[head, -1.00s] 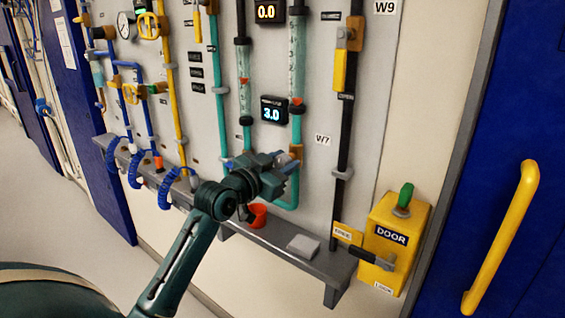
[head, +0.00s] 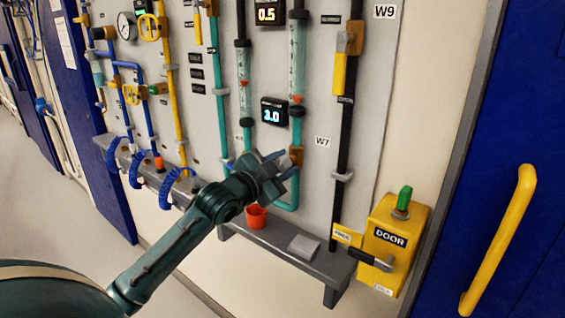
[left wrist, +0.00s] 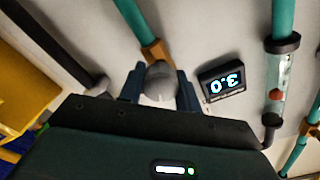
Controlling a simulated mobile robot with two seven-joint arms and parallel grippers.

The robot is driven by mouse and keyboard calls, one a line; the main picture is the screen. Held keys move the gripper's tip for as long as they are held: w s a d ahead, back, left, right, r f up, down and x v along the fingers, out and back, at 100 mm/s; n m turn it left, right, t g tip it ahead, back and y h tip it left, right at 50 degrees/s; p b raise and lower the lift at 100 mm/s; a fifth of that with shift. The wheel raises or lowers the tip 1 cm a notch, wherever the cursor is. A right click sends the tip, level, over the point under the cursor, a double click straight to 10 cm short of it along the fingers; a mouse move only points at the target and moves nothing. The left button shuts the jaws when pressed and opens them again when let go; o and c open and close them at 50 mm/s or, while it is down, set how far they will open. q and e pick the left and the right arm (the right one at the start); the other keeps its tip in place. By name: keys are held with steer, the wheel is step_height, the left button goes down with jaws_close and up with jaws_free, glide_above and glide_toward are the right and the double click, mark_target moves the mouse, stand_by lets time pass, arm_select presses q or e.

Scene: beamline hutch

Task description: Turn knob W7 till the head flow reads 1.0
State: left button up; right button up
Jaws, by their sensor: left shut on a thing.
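Knob W7 (left wrist: 160,82), a grey round knob on a brass valve body, sits between the two fingers of my left gripper in the left wrist view. In the head view my left gripper (head: 284,162) is shut on it and hides it; the brass valve body (head: 296,156) shows just behind, left of the W7 label (head: 322,142). The upper display (head: 267,12) reads 0.5. The lower display (head: 274,111) reads 3.0 and shows upside down in the left wrist view (left wrist: 222,84). I cannot read which is the head flow. My right gripper is out of view.
A grey shelf (head: 272,248) runs below the panel, with a red cup (head: 256,216) and a grey block (head: 303,247) on it. A black pipe (head: 340,200) and a yellow door box (head: 393,240) stand to the right.

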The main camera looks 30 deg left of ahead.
arm_select(q)
steer(key=shift+m, duration=0.5)
steer(key=o, duration=1)
steer(key=shift+c, duration=0.2)
steer(key=s+a+b, duration=0.1)
steer(key=s+b, duration=0.1)
steer(key=s, duration=1.1)
